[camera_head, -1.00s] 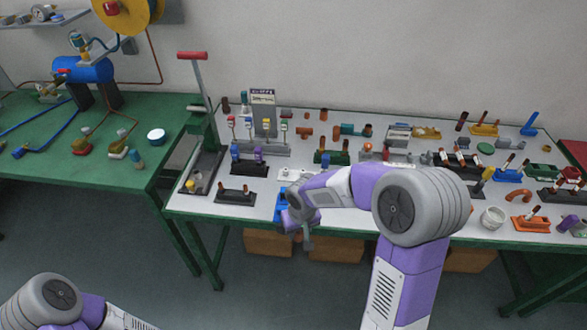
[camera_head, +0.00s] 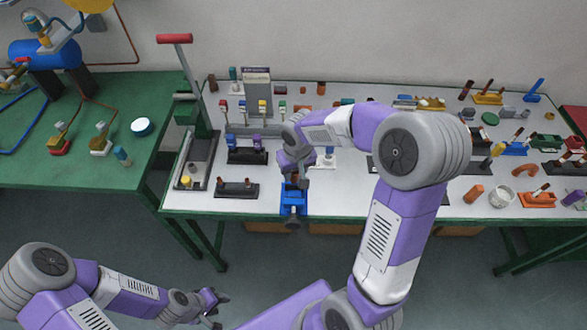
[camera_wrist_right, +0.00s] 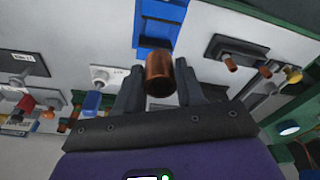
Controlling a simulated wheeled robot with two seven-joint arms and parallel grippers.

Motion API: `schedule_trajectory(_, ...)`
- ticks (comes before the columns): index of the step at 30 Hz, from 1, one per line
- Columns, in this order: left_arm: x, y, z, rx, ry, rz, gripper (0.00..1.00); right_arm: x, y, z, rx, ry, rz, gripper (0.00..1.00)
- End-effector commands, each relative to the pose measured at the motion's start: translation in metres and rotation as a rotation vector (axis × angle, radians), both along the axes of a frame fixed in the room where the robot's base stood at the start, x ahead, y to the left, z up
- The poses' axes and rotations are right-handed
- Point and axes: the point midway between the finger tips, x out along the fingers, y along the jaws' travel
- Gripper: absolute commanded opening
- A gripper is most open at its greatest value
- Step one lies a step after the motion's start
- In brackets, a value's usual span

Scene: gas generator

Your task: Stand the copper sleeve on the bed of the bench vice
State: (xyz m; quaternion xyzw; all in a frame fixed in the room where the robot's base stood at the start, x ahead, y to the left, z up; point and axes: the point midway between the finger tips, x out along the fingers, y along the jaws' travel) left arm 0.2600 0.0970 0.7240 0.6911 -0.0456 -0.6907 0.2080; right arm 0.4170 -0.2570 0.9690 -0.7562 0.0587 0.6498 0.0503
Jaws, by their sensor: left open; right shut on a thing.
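The copper sleeve (camera_wrist_right: 159,73) is gripped between the two fingers of my right gripper (camera_wrist_right: 160,92) in the right wrist view. Behind it is the blue bench vice (camera_wrist_right: 160,28); I cannot tell whether the sleeve touches its bed. In the head view the vice (camera_head: 293,200) sits at the front edge of the white-topped bench. My right gripper (camera_head: 294,180) is directly over the vice's far part there, and the sleeve is mostly hidden. My left gripper (camera_head: 213,304) is open and empty, low in front of the benches, away from the vice.
A black holder with copper pieces (camera_head: 236,189) stands left of the vice. A tall press with a red handle (camera_head: 174,39) is at the bench's left end. Many fittings crowd the bench to the right, with a white cup (camera_head: 500,196) near the front. A green bench (camera_head: 100,165) stands left.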

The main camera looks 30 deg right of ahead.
Motion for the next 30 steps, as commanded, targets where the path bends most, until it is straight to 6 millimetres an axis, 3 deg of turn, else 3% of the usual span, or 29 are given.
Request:
schedule_trajectory(5, 0.0, 0.0, -0.007, 0.0, -0.001, 0.0, 0.43, -0.001, 0.0, -0.006, 0.0, 0.001, -0.002, 0.16)
schedule_trajectory(18, 0.0, 0.0, -0.04, 0.0, -0.001, 0.0, 0.43, -0.001, 0.0, -0.044, 0.0, 0.001, -0.002, 0.16)
schedule_trajectory(30, 0.001, 0.0, -0.041, 0.0, -0.001, 0.0, 0.43, -0.001, 0.0, -0.045, 0.0, 0.0, -0.002, 0.16)
